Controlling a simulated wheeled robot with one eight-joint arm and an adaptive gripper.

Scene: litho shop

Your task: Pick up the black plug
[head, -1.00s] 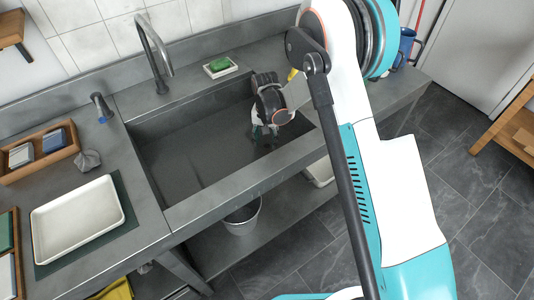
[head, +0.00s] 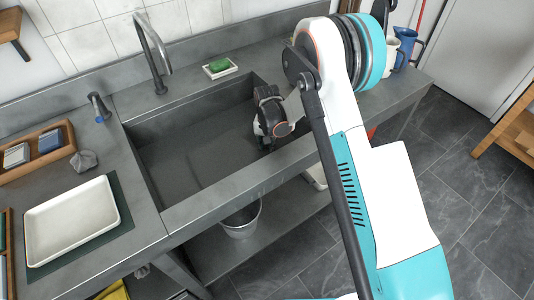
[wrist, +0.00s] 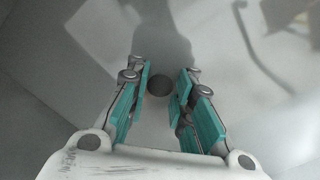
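A dark round disc, which looks like the black plug (wrist: 159,85), shows between my fingertips in the wrist view, against the grey sink floor. My gripper (wrist: 164,86) has its teal-padded fingers apart on either side of it. I cannot tell whether the pads touch it or how far below the tips it lies. In the head view my wrist reaches down into the right end of the sink (head: 195,160). The fingers and the plug are hidden there by my wrist and the sink's front rim.
A faucet (head: 152,50) and a green sponge on a white dish (head: 221,73) stand behind the sink. A white tray (head: 72,260) and a wooden box (head: 12,178) are on the left counter. Jugs (head: 404,50) stand at the right. The sink's left part is clear.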

